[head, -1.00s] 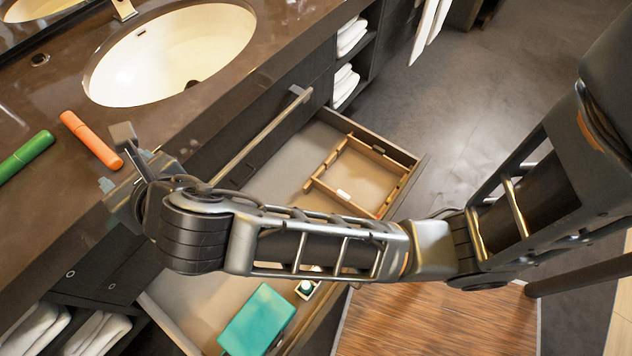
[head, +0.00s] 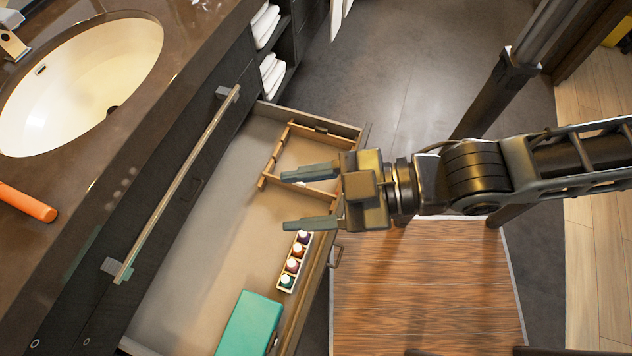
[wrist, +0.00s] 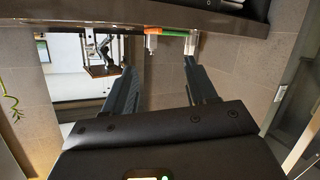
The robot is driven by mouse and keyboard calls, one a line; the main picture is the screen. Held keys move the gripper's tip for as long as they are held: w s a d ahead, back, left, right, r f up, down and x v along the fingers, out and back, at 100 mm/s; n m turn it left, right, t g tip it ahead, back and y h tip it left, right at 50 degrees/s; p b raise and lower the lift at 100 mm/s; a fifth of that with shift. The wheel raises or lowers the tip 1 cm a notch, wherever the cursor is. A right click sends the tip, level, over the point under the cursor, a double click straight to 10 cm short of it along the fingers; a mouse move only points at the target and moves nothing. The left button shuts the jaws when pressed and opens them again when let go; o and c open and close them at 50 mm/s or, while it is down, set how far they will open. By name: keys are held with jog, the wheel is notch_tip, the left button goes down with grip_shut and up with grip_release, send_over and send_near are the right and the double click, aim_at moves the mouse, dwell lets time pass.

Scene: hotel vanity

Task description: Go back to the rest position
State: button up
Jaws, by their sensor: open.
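My gripper (head: 298,199) is open and empty in the head view, its two fingers pointing left over the right side of the open drawer (head: 190,270). In the wrist view my gripper (wrist: 158,85) shows its two fingers apart with nothing between them. My arm reaches in from the right edge of the head view.
The drawer holds a wooden divider frame (head: 268,165), a rack of small bottles (head: 293,262) and a teal box (head: 248,326). An orange cylinder (head: 28,203) lies on the counter (head: 120,95) near the sink (head: 75,80). Open floor (head: 400,80) lies beyond the drawer.

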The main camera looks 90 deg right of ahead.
jog(key=s+r+m, duration=0.2)
jog(key=m, duration=0.1)
jog(key=shift+d+h, duration=0.2)
jog(key=shift+h, duration=0.1)
dwell(0.3)
